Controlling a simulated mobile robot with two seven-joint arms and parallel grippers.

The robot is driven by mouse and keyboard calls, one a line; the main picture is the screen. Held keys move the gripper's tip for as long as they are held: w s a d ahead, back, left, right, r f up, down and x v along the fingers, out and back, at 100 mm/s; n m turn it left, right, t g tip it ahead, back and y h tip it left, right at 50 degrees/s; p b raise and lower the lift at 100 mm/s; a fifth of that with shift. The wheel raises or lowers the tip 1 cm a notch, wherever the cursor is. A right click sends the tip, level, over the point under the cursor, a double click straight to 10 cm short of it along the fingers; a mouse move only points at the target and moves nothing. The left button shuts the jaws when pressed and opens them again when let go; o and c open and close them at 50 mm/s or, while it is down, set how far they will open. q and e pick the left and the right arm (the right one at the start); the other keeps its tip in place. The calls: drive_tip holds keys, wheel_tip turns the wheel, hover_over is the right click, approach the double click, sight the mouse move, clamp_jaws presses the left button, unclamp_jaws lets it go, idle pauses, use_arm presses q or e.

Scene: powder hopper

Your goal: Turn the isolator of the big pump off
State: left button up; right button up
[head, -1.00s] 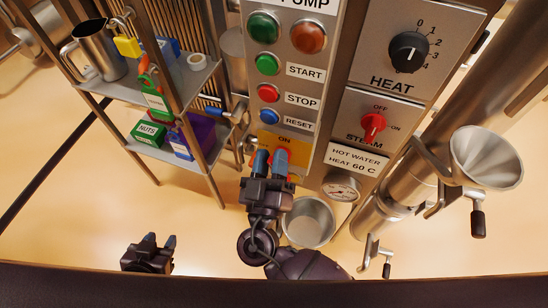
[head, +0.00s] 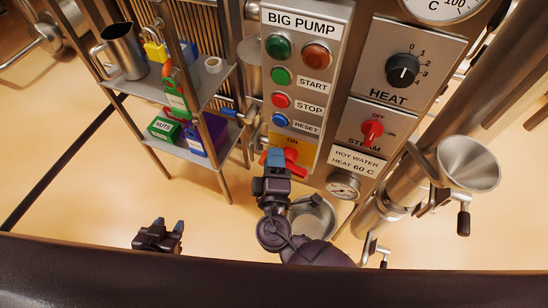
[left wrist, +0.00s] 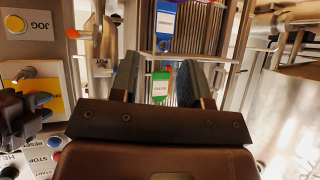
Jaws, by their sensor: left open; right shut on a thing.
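The big pump's isolator is a red handle (head: 294,167) on a yellow plate (head: 290,145) marked ON, at the bottom of the BIG PUMP panel (head: 304,22). My right gripper (head: 273,158) is shut on the handle and hides part of it. Red shows on both sides of the fingers, and the handle slants down to the right. The yellow plate also shows in the left wrist view (left wrist: 52,84), with my dark right gripper (left wrist: 18,115) beside it. My left gripper (head: 160,232) is open and empty, low at the left; its spread fingers (left wrist: 157,82) show in the left wrist view.
A rack (head: 207,150) with a steel jug (head: 120,52), padlocks and boxes stands left of the panel. The STEAM switch (head: 373,131), HEAT knob (head: 402,70) and a gauge (head: 341,184) are to the right. A steel funnel (head: 468,162) stands further right. Floor around my left gripper is clear.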

drive_tip(key=shift+d+f+n+g+p, duration=0.3)
drive_tip(key=shift+f+n+g+p, duration=0.2)
drive_tip(key=shift+n+p, duration=0.45)
drive_tip(key=o, duration=0.7)
drive_tip(key=shift+r, duration=0.1)
drive_tip(key=shift+a, duration=0.1)
